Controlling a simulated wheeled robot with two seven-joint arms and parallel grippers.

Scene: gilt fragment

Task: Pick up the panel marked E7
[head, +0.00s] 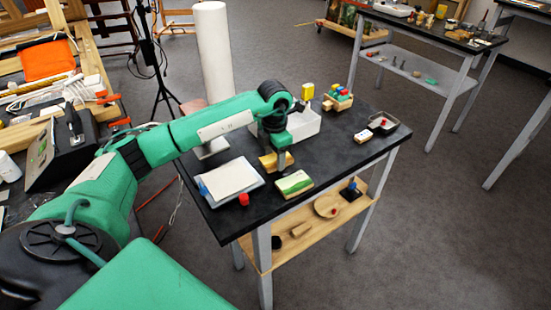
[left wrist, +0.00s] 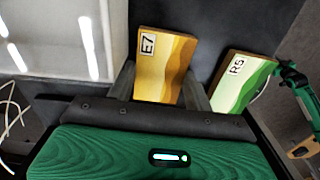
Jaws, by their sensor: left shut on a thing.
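The panel marked E7 (left wrist: 165,68) is a thin yellow and tan painted piece with a white label at its upper left in the left wrist view. It also shows in the head view (head: 268,163) on the black table, partly hidden by the gripper. My left gripper (left wrist: 162,92) is shut on it, one finger at each side edge. In the head view the left gripper (head: 282,157) points down at the panel. Whether the panel is clear of the table, I cannot tell. My right gripper is not in view.
A green panel marked R5 (left wrist: 240,80) lies close to the right of E7. A white bin (head: 300,124) stands behind the gripper, with a wooden block holder (head: 338,101) beyond.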

